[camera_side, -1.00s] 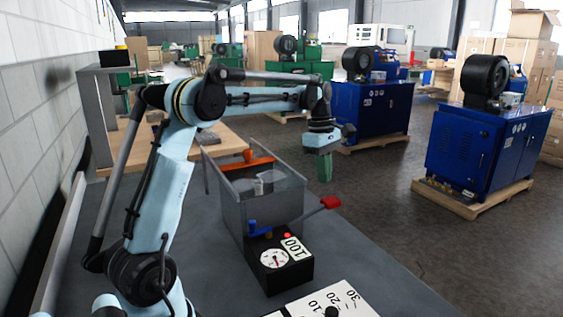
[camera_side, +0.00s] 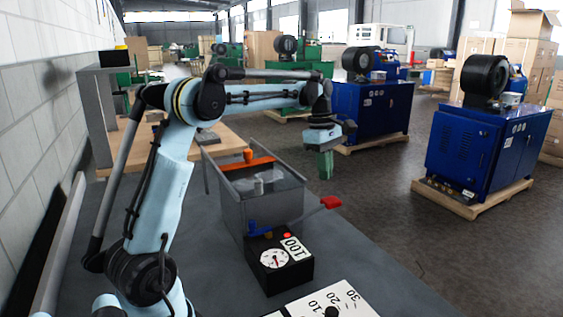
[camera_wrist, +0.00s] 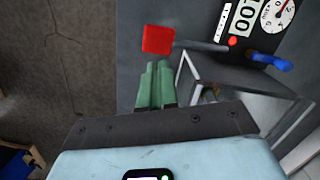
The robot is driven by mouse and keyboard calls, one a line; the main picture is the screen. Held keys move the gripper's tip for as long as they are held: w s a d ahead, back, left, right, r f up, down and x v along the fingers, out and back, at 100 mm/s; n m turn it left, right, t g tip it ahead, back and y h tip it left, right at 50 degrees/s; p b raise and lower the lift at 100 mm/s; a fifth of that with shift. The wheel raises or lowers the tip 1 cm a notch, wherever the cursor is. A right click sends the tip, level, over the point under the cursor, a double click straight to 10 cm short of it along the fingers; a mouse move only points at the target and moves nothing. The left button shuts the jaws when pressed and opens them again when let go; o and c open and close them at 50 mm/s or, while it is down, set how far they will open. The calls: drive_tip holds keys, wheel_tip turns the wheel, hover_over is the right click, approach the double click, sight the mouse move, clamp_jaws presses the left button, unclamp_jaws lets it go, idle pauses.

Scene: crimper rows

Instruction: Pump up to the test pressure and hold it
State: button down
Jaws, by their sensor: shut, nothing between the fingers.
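My gripper (camera_side: 325,176) has green fingers, shut and empty, pointing down above the red-ended pump lever (camera_side: 331,202). In the wrist view the fingertips (camera_wrist: 157,66) lie just short of the red lever end (camera_wrist: 158,40) and appear apart from it. The lever runs from the black pump box (camera_side: 270,287), sticking out to the right. The box carries a round white gauge (camera_side: 273,259), also in the wrist view (camera_wrist: 279,12), a "100" plate (camera_side: 295,248), a lit red lamp (camera_side: 287,236) and a blue valve handle (camera_wrist: 272,61). The needle reading is too small to tell.
A clear-walled tank (camera_side: 230,212) with an orange bar (camera_side: 247,163) stands behind the pump box. A white plate with numbers (camera_side: 318,305) and a black knob lies at the front. The grey bench (camera_side: 375,270) is bare to the right; beyond it is open floor.

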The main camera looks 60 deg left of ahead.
sight(327, 198)
idle(0.3)
drive_tip(key=shift+w+d+r, duration=0.1)
drive_tip(key=shift+d+r, duration=0.15)
drive_tip(key=shift+r, duration=0.4)
drive_tip(key=shift+w+d+r, duration=0.1)
drive_tip(key=shift+d+r, duration=0.1)
drive_tip(key=shift+r, duration=0.4)
drive_tip(key=shift+w+d+f, duration=0.1)
drive_tip(key=shift+d+f, duration=0.1)
drive_tip(key=shift+f, duration=1.55)
drive_tip(key=shift+d+f, duration=0.15)
drive_tip(key=shift+f, duration=1.6)
drive_tip(key=shift+f, duration=2.25)
drive_tip(key=shift+a, duration=0.1)
